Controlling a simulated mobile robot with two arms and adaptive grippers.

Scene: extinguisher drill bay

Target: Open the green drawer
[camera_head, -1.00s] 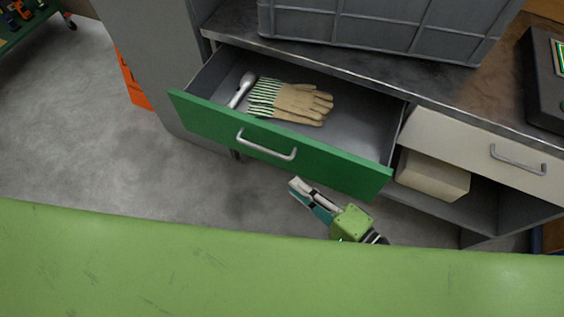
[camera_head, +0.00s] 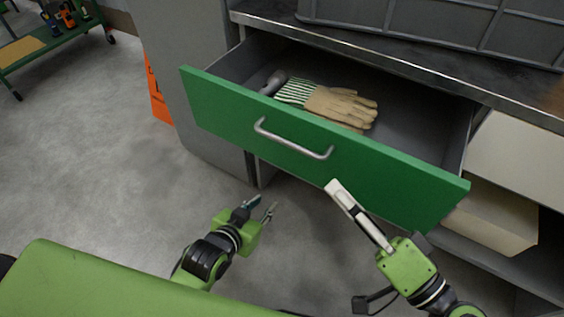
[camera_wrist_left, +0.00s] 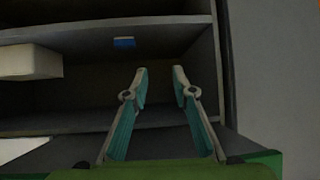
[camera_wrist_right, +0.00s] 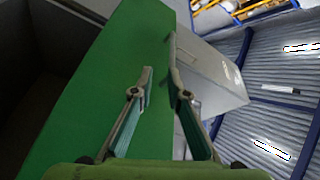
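The green drawer (camera_head: 335,158) is pulled out of the cabinet, its inside showing. Its grey bar handle (camera_head: 290,140) is on the front panel, with neither gripper on it. My right gripper (camera_head: 338,190) is in front of the drawer's lower front, right of and below the handle; in the right wrist view its fingers (camera_wrist_right: 160,85) are apart with the green panel behind them. My left gripper (camera_head: 265,207) is below and left of the handle, apart from the drawer; its fingers (camera_wrist_left: 160,80) are apart and empty in the left wrist view, facing dark shelves.
Inside the drawer lie work gloves (camera_head: 340,104) and a grey tool (camera_head: 273,82), partly hidden. A grey crate (camera_head: 440,25) stands on the countertop. A cream box (camera_head: 490,215) sits in the compartment at right.

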